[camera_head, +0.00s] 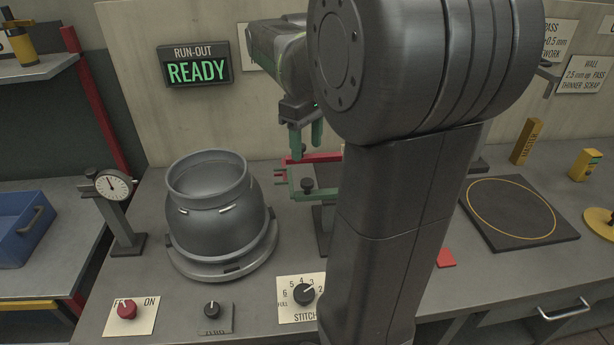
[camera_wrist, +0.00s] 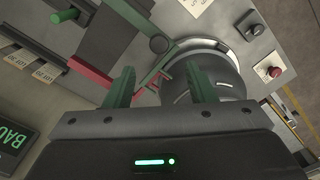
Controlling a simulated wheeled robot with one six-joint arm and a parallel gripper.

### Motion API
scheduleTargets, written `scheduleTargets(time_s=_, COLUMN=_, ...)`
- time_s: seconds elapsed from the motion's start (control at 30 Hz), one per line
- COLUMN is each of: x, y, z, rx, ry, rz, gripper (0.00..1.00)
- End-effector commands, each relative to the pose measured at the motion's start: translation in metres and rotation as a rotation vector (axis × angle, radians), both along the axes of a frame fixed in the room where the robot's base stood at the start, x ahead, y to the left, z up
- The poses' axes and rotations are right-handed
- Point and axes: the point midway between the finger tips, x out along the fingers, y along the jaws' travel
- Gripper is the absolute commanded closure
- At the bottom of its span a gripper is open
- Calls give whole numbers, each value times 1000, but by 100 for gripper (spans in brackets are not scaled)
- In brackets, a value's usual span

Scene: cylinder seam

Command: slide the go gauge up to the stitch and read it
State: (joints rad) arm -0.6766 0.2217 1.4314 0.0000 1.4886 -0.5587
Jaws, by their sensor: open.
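A green fork-shaped gauge (camera_head: 312,187) stands on a dark post right of the grey metal cylinder; its prongs point left, toward the cylinder. A red fork-shaped gauge (camera_head: 322,157) is just behind it. The cylinder (camera_head: 213,213) sits upright on a round base, with short bright stitches (camera_head: 226,210) on its side. My gripper (camera_head: 306,141) is open, with green fingers above the red and green gauges. In the wrist view my gripper (camera_wrist: 160,85) shows the green gauge (camera_wrist: 154,72) between its fingers, apparently below them. The cylinder (camera_wrist: 212,75) is partly hidden there by a finger.
A dial indicator (camera_head: 113,187) stands left of the cylinder. In front are a red knob (camera_head: 127,309), a small black knob (camera_head: 212,308) and a STITCH dial (camera_head: 304,293). A sign (camera_head: 195,66) reads RUN-OUT READY. A black pad (camera_head: 520,214) lies at right. My arm hides the bench middle.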

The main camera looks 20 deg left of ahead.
Motion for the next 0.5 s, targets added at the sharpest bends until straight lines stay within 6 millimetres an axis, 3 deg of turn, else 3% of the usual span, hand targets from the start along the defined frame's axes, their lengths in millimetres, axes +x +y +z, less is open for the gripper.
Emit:
scheduleTargets(time_s=0.2, x=-1, y=-1, z=-49, rx=-4, ry=4, rz=0, gripper=50)
scheduleTargets(time_s=0.5, x=-1, y=0, z=-88, rx=-1, ry=1, rz=0, gripper=50)
